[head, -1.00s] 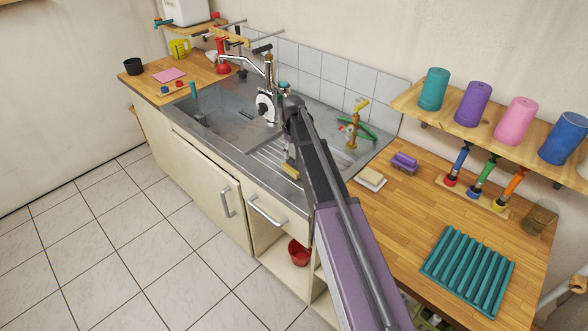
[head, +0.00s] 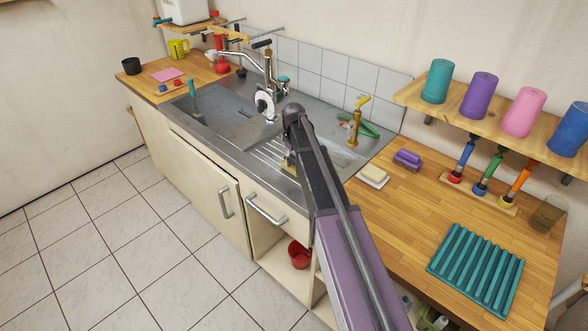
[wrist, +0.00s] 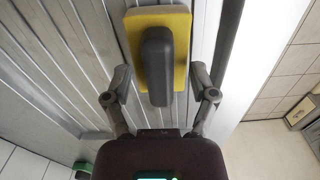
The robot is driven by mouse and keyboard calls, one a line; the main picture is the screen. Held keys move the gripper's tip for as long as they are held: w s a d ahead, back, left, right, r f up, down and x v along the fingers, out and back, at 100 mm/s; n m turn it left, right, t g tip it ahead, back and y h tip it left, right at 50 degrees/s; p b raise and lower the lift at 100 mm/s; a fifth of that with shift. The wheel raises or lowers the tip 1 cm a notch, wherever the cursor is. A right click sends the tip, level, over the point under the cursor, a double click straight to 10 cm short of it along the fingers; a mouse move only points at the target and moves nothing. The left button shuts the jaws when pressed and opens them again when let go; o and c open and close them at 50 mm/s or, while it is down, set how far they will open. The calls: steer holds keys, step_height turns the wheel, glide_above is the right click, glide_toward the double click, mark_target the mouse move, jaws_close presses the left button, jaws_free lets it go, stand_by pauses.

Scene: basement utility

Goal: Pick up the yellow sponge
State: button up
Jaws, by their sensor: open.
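The yellow sponge (wrist: 182,22) lies on the ridged metal drainboard (wrist: 72,50) in the wrist view, with a dark grey block on top of it. My gripper (wrist: 158,76) is open, with one finger on each side of the sponge's near part. I see a gap on both sides, and nothing is held. In the head view my arm covers most of the gripper and the sponge above the drainboard (head: 268,152).
The sink basin (head: 215,112) and chrome tap (head: 268,70) are left of my arm. A brass tap (head: 356,125) with a green hose stands behind. A soap dish (head: 373,177) and purple brush (head: 407,158) lie on the right counter. Floor at the left is clear.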

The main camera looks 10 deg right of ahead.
steer(key=shift+f, duration=0.1)
stand_by(0.6)
steer(key=shift+d, duration=0.1)
jaws_close()
